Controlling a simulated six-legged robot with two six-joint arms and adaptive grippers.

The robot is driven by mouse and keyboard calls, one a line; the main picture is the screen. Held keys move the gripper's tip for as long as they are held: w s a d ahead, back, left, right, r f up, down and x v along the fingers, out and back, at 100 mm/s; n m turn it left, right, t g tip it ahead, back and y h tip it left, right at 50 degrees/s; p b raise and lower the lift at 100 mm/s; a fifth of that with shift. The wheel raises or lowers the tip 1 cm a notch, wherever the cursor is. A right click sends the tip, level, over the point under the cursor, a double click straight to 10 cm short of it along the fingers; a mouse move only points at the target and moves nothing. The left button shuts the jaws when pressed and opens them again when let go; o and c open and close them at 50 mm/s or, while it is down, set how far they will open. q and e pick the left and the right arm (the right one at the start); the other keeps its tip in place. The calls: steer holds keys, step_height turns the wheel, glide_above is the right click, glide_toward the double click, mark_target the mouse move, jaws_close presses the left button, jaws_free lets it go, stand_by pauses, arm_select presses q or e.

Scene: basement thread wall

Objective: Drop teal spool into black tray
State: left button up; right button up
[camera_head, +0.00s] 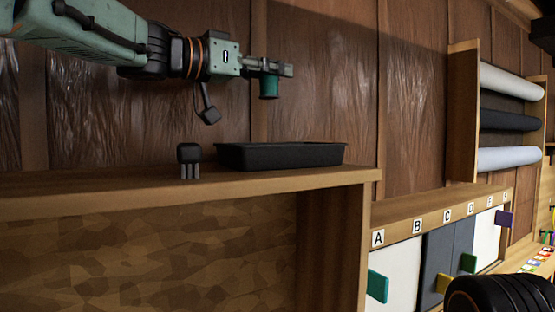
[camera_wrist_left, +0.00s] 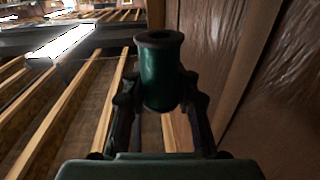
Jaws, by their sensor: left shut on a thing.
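The teal spool (camera_head: 269,86) is held in my left gripper (camera_head: 275,68), whose fingers are shut around it. The spool hangs in the air above the black tray (camera_head: 281,156), clear of it and apart from it. The tray sits on the wooden shelf top (camera_head: 330,176); its inside is mostly hidden behind its front wall. In the left wrist view the teal spool (camera_wrist_left: 160,72) stands between the two fingers (camera_wrist_left: 158,100), its dark rim toward the top. My right gripper does not show in either view.
A small black object with grey prongs (camera_head: 189,160) stands on the shelf left of the tray. A wooden wall (camera_head: 330,80) rises behind. At right are lettered panels (camera_head: 400,265) with coloured tabs and a rack of fabric rolls (camera_head: 510,120).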

arm_select(q)
steer(key=f, duration=0.4)
steer(key=shift+s+d+f, duration=0.15)
steer(key=shift+s+d, duration=0.15)
steer(key=shift+w+f, duration=0.1)
steer(key=shift+f, duration=0.25)
steer(key=shift+w+a+f, duration=0.1)
steer(key=shift+a+f, duration=0.05)
steer(key=shift+f, duration=0.1)
steer(key=shift+a+r, duration=0.1)
steer(key=shift+a, duration=0.1)
steer(key=o, duration=0.7)
steer(key=shift+s+d, duration=0.15)
steer(key=shift+s, duration=0.15)
steer(key=o, duration=0.3)
steer(key=shift+w+d, duration=0.15)
steer(key=shift+o, duration=0.6)
steer(key=shift+w, duration=0.15)
steer(key=shift+a+r, duration=0.25)
step_height(320, 180, up, 9)
glide_above(274, 98)
steer(key=shift+w+a+r, duration=0.1)
steer(key=shift+w+r, duration=0.05)
steer(key=shift+r, duration=0.05)
